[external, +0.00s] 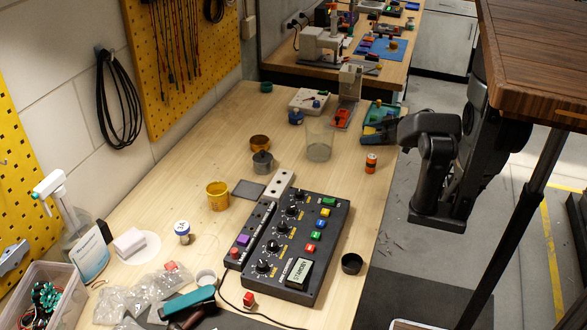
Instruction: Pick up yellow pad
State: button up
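No flat yellow pad can be made out for certain. A small yellow button (325,212) sits in a column of coloured buttons on the dark control box (308,258), in the middle of the bench. A yellow cylindrical container (217,195) stands to the left of the box. My dark arm shows at the right, beside the bench's right edge. My gripper is not clearly visible, and its fingers cannot be made out. I see nothing held.
The wooden bench (185,170) also bears a clear cup (319,143), an orange-and-black cylinder (371,163), a dark ring (351,264) and a clear bin (40,295). A wooden top (535,50) overhangs at upper right.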

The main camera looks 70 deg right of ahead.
jog(key=c, duration=0.7)
